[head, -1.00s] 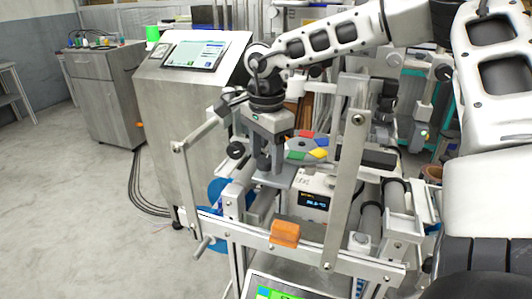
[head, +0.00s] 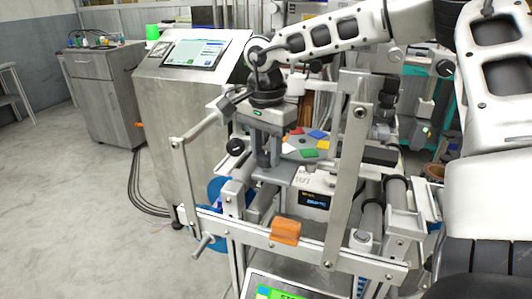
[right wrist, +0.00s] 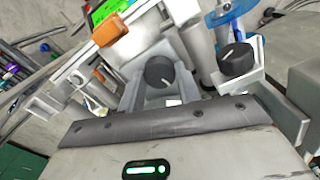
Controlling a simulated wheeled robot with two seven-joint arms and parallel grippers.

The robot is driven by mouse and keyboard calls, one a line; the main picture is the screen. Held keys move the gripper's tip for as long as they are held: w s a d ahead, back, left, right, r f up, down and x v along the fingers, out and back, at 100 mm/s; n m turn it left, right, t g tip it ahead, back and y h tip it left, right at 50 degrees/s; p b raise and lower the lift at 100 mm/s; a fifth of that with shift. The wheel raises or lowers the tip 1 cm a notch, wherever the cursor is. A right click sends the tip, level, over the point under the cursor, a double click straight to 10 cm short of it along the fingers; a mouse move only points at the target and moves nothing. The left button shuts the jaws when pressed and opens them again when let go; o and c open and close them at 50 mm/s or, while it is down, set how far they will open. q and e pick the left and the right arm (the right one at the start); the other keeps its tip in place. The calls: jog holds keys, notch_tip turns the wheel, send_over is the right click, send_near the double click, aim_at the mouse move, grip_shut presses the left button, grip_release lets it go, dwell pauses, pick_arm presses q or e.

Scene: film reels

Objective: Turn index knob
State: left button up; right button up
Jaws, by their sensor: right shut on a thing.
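My right gripper (head: 267,160) points down over the machine, left of a disc with coloured patches (head: 308,145). In the right wrist view a round black knob (right wrist: 159,72) with a white pointer line sits between the jaws of the gripper (right wrist: 161,88), which are shut on it. In the head view the gripper hides this knob. A second black knob (right wrist: 236,60) with a white line stands apart, beside the jaws; I cannot tell from its look which label it carries. My left gripper is not in view.
A slanted metal bar frame with an orange block (head: 286,231) crosses in front of the gripper. A small lit display (head: 314,200) is to its lower right. A console with a screen (head: 195,54) stands behind left. Open floor lies at far left.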

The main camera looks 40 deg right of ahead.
aim_at(266, 155)
jog(key=n, duration=0.4)
jog(key=shift+n+b, duration=0.3)
jog(key=shift+b, duration=0.1)
jog(key=n, duration=0.4)
jog(key=shift+w, duration=0.1)
jog(key=shift+n, duration=0.3)
jog(key=o, duration=1)
jog(key=shift+r, duration=0.1)
notch_tip(266, 155, up, 16)
jog(key=p, duration=0.1)
